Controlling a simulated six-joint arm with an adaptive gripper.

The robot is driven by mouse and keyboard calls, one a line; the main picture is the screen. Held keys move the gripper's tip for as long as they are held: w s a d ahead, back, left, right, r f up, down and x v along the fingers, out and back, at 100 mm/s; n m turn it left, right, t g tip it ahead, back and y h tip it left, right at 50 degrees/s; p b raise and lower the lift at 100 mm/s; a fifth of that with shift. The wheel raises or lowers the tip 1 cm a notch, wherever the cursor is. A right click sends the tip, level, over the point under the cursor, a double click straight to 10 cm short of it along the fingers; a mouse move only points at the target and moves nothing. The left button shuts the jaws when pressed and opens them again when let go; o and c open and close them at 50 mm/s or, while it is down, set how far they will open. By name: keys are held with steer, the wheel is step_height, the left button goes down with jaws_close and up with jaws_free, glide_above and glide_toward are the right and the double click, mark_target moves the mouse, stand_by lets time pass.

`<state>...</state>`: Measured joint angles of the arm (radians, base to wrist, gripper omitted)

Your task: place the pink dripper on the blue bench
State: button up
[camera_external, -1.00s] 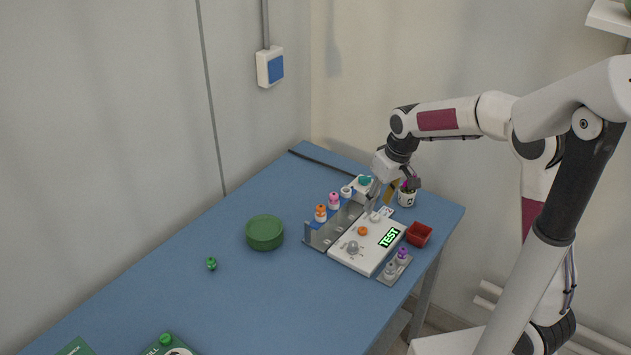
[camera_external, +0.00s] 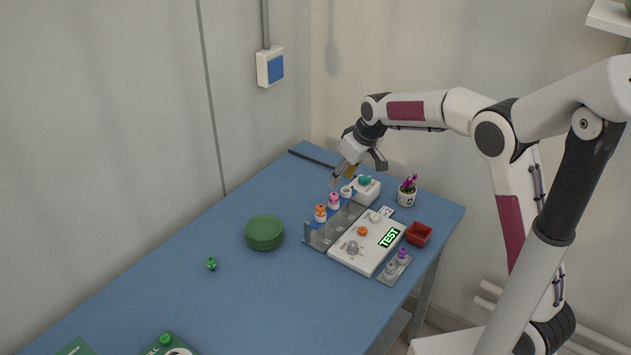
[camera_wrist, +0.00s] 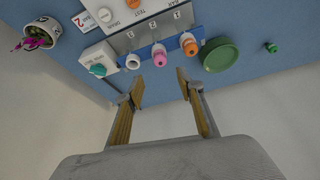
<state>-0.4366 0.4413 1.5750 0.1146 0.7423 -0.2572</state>
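The pink dripper (camera_external: 334,201) stands upright in a blue-topped rack (camera_external: 313,238), between an orange dripper (camera_external: 320,213) and a white one (camera_external: 347,192). In the wrist view the pink dripper (camera_wrist: 159,60) lies just beyond the gap between my fingertips. My gripper (camera_external: 352,175) is open and empty, above and behind the rack at its far end. In the wrist view both fingers of my gripper (camera_wrist: 160,84) are spread and touch nothing. The blue bench (camera_external: 150,292) carries everything; its left half is mostly clear.
A white tester (camera_external: 352,262) with a TEST screen adjoins the rack. Around it are a red box (camera_external: 419,234), a potted plant (camera_external: 407,197), a teal-knobbed white box (camera_external: 368,189) and purple-topped bottles (camera_external: 402,257).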

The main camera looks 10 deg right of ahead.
mark_target(335, 195)
steer(key=shift+f, duration=0.1)
steer(key=shift+x, duration=1.25)
steer(key=shift+s+x, duration=0.2)
steer(key=shift+x, duration=1.1)
steer(key=shift+s+x, duration=0.2)
steer(key=shift+x, duration=1.05)
steer(key=shift+d+f, duration=0.15)
steer(key=c, duration=1)
steer(key=shift+r, duration=5)
